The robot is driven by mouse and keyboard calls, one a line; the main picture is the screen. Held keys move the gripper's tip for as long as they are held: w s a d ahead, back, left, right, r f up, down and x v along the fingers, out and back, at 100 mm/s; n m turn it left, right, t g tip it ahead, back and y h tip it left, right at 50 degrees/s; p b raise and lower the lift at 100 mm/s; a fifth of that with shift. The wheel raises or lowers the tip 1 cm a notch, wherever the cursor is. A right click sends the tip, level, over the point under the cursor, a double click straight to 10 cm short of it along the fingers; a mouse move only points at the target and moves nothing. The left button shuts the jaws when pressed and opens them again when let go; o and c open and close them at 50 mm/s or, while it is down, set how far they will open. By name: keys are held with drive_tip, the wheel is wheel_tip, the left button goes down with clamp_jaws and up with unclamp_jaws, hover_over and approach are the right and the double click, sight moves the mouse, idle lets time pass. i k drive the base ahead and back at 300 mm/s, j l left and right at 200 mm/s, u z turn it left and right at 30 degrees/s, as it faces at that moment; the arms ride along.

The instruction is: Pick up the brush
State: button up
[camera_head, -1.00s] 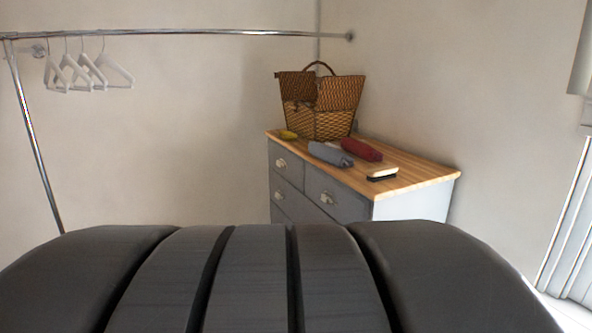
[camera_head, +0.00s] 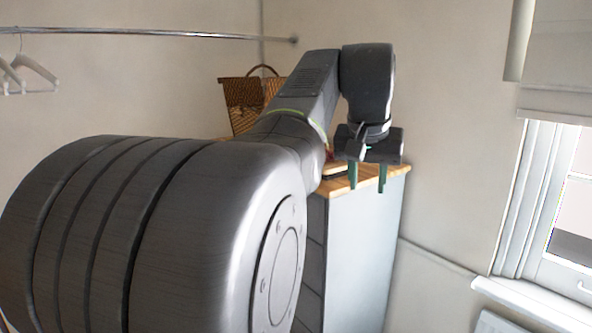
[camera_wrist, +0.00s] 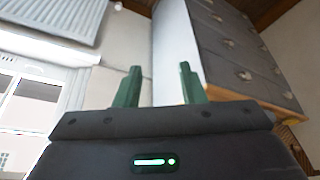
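The brush (camera_head: 334,170), with a cream back and dark bristles, lies on the wooden top near the front right end of the dresser (camera_head: 352,245). My arm partly hides it in the head view. My gripper (camera_head: 367,184) is open and empty, its two green fingers pointing down near the right end of the dresser top, to the right of the brush. The fingers also show apart in the wrist view (camera_wrist: 160,75), with the tilted dresser (camera_wrist: 235,50) beyond them. The brush cannot be seen in the wrist view.
A wicker basket (camera_head: 243,105) stands at the back of the dresser top. My arm hides most of the dresser's other items. A metal rail (camera_head: 150,33) with white hangers (camera_head: 35,72) is at left. A window (camera_head: 560,200) is at right.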

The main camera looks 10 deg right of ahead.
sight(338, 169)
drive_tip(key=i+j+z, duration=0.35)
drive_tip(key=i, duration=0.3)
drive_tip(key=i+j+z, duration=0.35)
drive_tip(key=i+j, duration=0.2)
drive_tip(key=i+j+z, duration=0.35)
drive_tip(key=i+j, duration=0.25)
